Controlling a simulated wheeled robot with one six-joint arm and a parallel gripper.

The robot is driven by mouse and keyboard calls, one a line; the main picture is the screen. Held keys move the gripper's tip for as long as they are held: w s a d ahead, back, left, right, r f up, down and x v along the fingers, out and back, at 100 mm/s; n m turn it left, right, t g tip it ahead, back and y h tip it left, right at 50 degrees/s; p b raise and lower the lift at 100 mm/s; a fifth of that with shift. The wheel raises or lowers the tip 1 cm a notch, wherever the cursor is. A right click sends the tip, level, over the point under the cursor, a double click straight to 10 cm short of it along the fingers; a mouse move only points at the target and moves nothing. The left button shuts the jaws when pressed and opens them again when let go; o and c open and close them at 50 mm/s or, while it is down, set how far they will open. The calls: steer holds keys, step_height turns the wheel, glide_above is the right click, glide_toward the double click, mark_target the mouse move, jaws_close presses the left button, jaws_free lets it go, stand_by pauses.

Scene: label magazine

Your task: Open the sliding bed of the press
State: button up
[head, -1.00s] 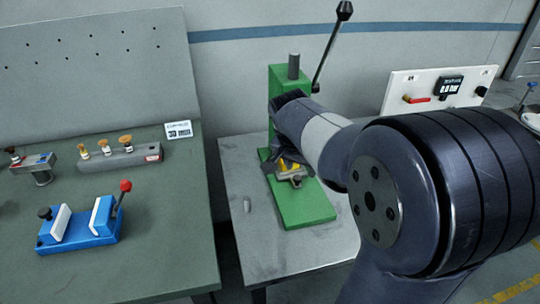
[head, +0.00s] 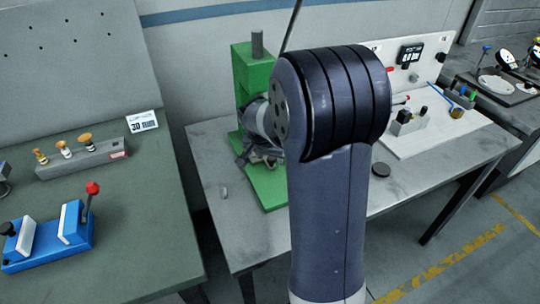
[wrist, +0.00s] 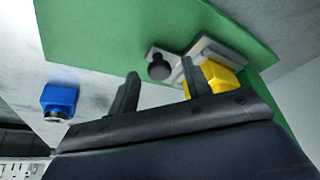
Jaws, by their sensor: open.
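The green press (head: 242,75) stands on the grey table, with its flat green base (head: 272,188) at the front. In the wrist view the base (wrist: 95,32) fills the upper part. A grey metal slide, the bed (wrist: 207,48), lies there with a dark round knob (wrist: 159,67) at its end and a yellow block (wrist: 219,78) beside it. My gripper (wrist: 157,88) is open, and the knob shows between its two fingers, apart from both. The right finger overlaps the yellow block in the picture; contact cannot be told. In the head view my arm hides much of the bed.
A blue block (wrist: 59,100) shows in the wrist view. The green bench (head: 150,235) at left bears a blue vise (head: 50,246). A white gauge board (head: 425,130) stands to the right.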

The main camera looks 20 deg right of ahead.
steer(key=shift+f, duration=0.1)
steer(key=shift+c, duration=0.5)
jaws_close()
